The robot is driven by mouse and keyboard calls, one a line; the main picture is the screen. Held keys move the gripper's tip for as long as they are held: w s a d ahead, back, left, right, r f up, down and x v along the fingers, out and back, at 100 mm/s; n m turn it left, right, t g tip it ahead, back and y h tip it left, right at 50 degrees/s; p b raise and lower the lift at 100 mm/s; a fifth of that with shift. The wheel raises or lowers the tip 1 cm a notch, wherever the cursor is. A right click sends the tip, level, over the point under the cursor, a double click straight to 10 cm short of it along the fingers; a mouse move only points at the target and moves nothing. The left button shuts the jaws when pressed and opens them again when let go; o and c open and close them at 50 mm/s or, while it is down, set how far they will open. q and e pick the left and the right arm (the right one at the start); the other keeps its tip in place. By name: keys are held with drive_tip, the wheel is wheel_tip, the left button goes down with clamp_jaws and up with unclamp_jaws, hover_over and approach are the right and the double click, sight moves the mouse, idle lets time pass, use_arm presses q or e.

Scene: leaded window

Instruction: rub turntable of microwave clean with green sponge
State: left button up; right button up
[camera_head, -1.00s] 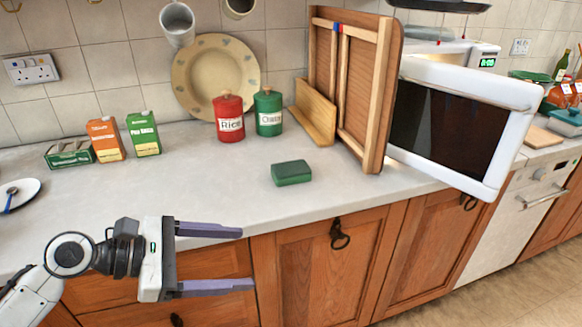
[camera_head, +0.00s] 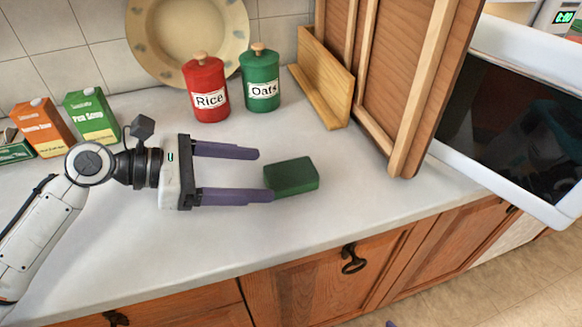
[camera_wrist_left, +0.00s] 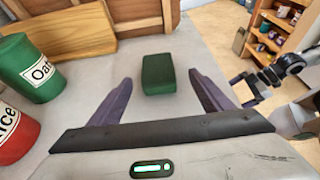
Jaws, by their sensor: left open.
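The green sponge (camera_head: 291,177) lies flat on the grey counter. My left gripper (camera_head: 266,175) is open just left of it in the head view, its two purple fingers pointing at it. In the left wrist view the sponge (camera_wrist_left: 158,74) sits ahead, in line with the gap between the spread fingers (camera_wrist_left: 165,92). The gap is empty. The microwave's white-framed dark door (camera_head: 520,125) is at the right, in front of its body with a lit display (camera_head: 566,16). The turntable is hidden. My right gripper (camera_wrist_left: 250,88) shows small at the right of the wrist view.
A red Rice canister (camera_head: 207,90) and a green Oats canister (camera_head: 261,78) stand behind the left gripper. Food boxes (camera_head: 92,117) are at left. The counter front is clear.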

sight(282, 174)
use_arm(q)
drive_tip(key=shift+w+d+f, duration=0.2)
drive_tip(key=shift+d+f, duration=0.1)
drive_tip(key=shift+d, duration=0.35)
drive_tip(key=x, duration=0.4)
drive_tip(key=shift+w+d+f, duration=0.15)
drive_tip(key=shift+w+f, duration=0.05)
drive_tip(key=shift+w, duration=0.1)
drive_tip(key=shift+w+d+f, duration=0.1)
drive_tip(key=shift+d, duration=0.2)
use_arm(e)
drive_tip(key=shift+w+r, duration=0.15)
drive_tip(key=shift+w, duration=0.1)
use_arm(q)
drive_tip(key=c, duration=1.2)
use_arm(e)
drive_tip(key=shift+s, duration=0.15)
use_arm(q)
wheel_tip(282, 174, up, 10)
drive_tip(key=shift+p, duration=0.7)
use_arm(e)
drive_tip(key=shift+s+r, duration=0.1)
drive_tip(key=shift+r, duration=0.4)
